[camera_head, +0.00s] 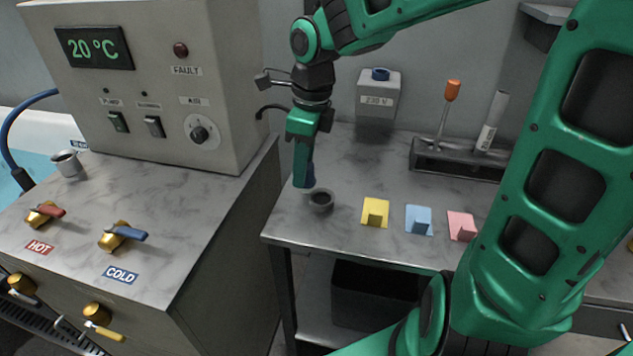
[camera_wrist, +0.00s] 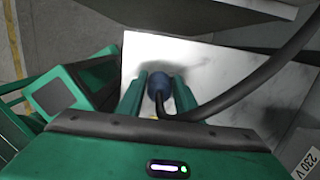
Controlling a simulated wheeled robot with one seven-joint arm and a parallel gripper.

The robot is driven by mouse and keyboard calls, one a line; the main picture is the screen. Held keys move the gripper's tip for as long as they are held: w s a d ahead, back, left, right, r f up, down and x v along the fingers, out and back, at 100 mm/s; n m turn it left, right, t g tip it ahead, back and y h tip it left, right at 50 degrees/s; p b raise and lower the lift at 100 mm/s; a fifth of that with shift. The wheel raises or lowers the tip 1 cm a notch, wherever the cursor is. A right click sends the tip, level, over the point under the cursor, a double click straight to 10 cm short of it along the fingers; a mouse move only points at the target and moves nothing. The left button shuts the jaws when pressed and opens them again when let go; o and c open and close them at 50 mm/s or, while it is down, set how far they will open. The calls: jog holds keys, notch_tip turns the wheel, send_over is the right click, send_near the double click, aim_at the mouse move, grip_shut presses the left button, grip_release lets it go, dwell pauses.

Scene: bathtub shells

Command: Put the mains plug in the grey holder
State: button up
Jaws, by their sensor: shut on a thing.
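My gripper (camera_head: 304,178) points down over the front left corner of the grey table. It is shut on the blue mains plug (camera_head: 311,177), which is mostly hidden behind the fingers in the head view. In the wrist view the plug (camera_wrist: 158,86) sits between the two green fingers (camera_wrist: 157,88), with its black cable (camera_wrist: 235,92) curving to the right. I cannot make out the holder in the wrist view.
Yellow (camera_head: 375,211), blue (camera_head: 418,219) and pink (camera_head: 461,225) blocks stand to the right of the holder. A rack (camera_head: 455,158) with a screwdriver and a tube is behind. A 230 V box (camera_head: 378,100) is on the wall. The control cabinet (camera_head: 215,130) stands close on the left.

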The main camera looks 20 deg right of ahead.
jog(key=shift+o, duration=0.2)
jog(key=d+f, duration=0.1)
jog(key=w+d+f, duration=0.1)
jog(key=d, duration=0.2)
jog(key=shift+w+d+f, duration=0.2)
jog(key=shift+w+f, duration=0.15)
jog(key=shift+f, duration=0.05)
jog(key=shift+d+f, duration=0.1)
jog(key=shift+f, duration=1.95)
jog(key=o, duration=1.1)
jog(key=shift+c, duration=0.2)
notch_tip(320, 180, up, 12)
jog(key=d, duration=0.1)
jog(key=shift+s, duration=0.35)
jog(key=shift+d, duration=0.15)
